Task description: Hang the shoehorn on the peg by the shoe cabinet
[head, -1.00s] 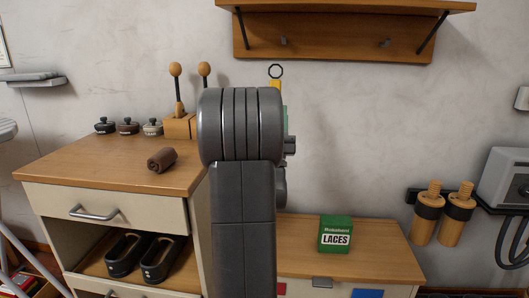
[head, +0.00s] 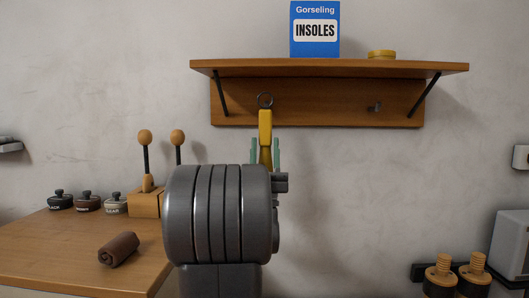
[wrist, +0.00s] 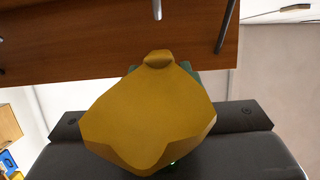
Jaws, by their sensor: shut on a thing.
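The yellow shoehorn (head: 265,125) stands upright in my gripper (head: 266,152), with a dark ring at its top end. The gripper's green fingers are shut on it from both sides. The ring overlaps the left part of the wooden peg board (head: 320,103) under the wall shelf. In the head view a grey peg (head: 374,107) shows at the right of the board; the left peg is hidden behind the shoehorn. In the wrist view the shoehorn (wrist: 150,115) fills the middle, and a metal peg (wrist: 157,10) shows above it, apart from it. I cannot tell the depth gap.
The shelf (head: 320,67) juts over the board, with dark brackets (head: 428,97) at both ends. The cabinet top (head: 70,250) at left holds polish tins, a brush stand and a brown roll (head: 118,249).

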